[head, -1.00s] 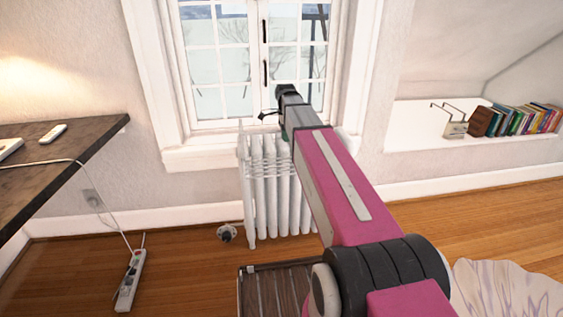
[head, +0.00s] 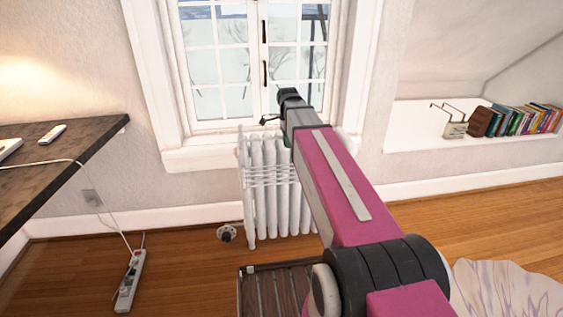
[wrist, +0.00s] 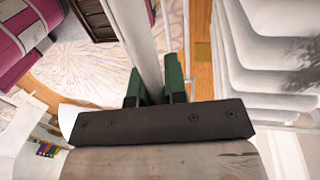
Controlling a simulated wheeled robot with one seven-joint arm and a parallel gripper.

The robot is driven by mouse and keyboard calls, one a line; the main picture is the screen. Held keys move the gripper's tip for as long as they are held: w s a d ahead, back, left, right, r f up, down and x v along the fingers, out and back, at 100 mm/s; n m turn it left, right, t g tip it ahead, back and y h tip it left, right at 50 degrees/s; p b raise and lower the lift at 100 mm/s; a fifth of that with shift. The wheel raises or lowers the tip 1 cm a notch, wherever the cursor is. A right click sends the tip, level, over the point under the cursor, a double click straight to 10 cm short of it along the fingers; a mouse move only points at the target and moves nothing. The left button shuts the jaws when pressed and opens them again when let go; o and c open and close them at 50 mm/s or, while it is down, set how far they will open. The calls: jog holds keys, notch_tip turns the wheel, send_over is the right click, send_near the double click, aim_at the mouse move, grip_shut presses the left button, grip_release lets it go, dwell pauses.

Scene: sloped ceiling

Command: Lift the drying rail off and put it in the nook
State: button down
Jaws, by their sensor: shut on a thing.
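The drying rail (head: 262,180) is a set of thin white bars across the front of the white radiator (head: 268,212), below the window. My gripper (wrist: 154,82) has green fingers, and in the wrist view they are closed on a white bar of the rail (wrist: 138,35). The radiator's pale fins (wrist: 265,75) are close at the right there. In the head view my arm hides the fingers and the rail's right part; I cannot tell whether the rail touches the radiator. The nook (head: 415,143) is the white recess at right under the sloped ceiling.
A dark desk (head: 60,165) is at left. A power strip (head: 130,281), slatted dark crate (head: 250,292) and patterned rug (head: 510,293) are on the floor.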

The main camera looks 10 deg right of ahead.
jog(key=s, duration=0.8)
jog(key=shift+s+r, duration=0.15)
jog(key=shift+r, duration=0.15)
dwell(0.3)
